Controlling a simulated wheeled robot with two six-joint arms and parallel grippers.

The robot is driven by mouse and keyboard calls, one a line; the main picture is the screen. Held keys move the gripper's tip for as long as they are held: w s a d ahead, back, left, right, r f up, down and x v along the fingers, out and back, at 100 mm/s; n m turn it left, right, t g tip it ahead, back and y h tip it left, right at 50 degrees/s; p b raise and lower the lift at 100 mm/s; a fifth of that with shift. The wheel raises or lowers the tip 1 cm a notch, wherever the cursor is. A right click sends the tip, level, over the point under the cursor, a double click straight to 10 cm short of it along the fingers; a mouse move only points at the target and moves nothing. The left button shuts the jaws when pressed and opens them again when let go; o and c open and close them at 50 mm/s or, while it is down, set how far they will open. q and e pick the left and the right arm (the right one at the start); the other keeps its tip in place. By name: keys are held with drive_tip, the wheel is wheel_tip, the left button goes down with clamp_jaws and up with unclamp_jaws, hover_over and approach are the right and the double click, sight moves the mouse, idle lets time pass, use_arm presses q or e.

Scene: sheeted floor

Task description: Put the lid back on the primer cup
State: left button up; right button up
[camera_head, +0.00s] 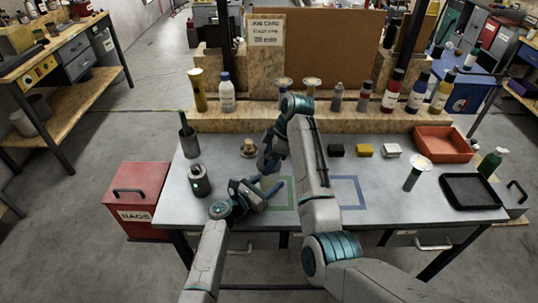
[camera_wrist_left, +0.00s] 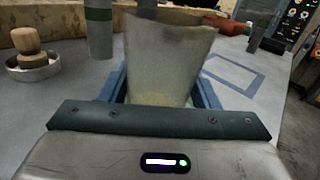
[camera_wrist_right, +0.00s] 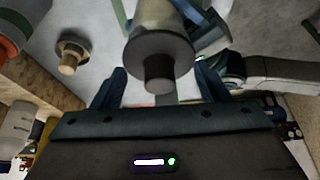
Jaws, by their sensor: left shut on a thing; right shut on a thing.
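The primer cup (camera_wrist_left: 168,65) is pale, translucent and widens upward. My left gripper (camera_head: 262,189) is shut on it; its blue fingers lie on either side of the cup in the left wrist view. The lid (camera_wrist_right: 160,50) is a dark disc with a knob. My right gripper (camera_wrist_right: 160,88) is shut on the lid, with the knob towards its palm. In the right wrist view the lid lies in front of the cup and overlaps it; I cannot tell whether they touch. In the head view my right arm and gripper hide much of both.
A wooden knobbed piece in a shallow dish (camera_head: 248,149) stands behind the grippers. A blue outlined square (camera_head: 346,191) is bare. An orange tray (camera_head: 443,145) and black tray (camera_head: 470,191) are at the right.

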drive_tip(key=shift+f, duration=0.35)
drive_tip(key=shift+f, duration=0.6)
idle(0.3)
drive_tip(key=o, duration=1)
drive_tip(key=shift+r, duration=0.1)
drive_tip(key=v, duration=0.7)
drive_tip(key=shift+d+r, duration=0.1)
drive_tip(key=shift+r, duration=0.05)
